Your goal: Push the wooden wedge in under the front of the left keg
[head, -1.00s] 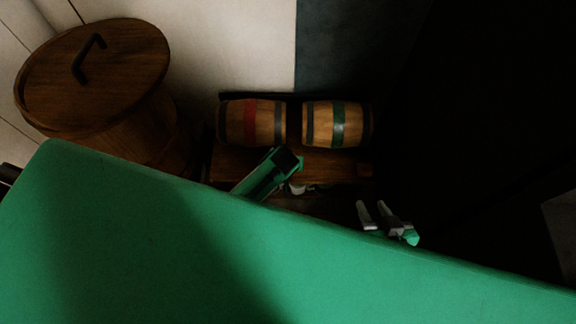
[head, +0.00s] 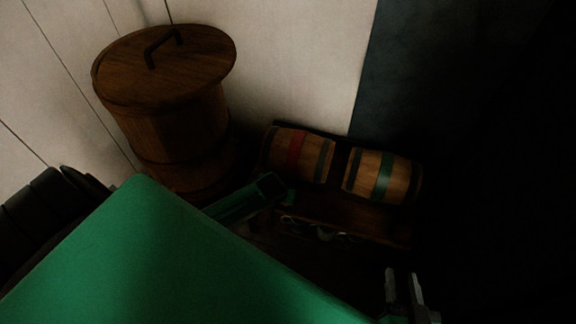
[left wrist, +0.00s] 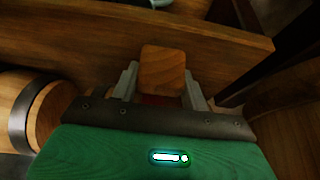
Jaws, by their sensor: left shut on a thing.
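The left keg (head: 300,152), with a red band, lies on its side on a low wooden rack (head: 345,211), beside the right keg (head: 383,176) with a green band. My left gripper (head: 272,187) is in front and to the left of the left keg; its fingers are hidden in the head view. In the left wrist view it is shut on the wooden wedge (left wrist: 163,66), whose square end shows between the fingers, close to the rack's board. Whether the wedge touches the board or keg cannot be told. My right gripper (head: 403,278) is open and empty, low in front of the rack.
A lidded wooden tub (head: 175,110) stands left of the rack, close to my left arm. In the left wrist view a keg end (left wrist: 45,110) shows at lower left. A pale wall (head: 300,60) rises behind. The area right of the rack is very dark.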

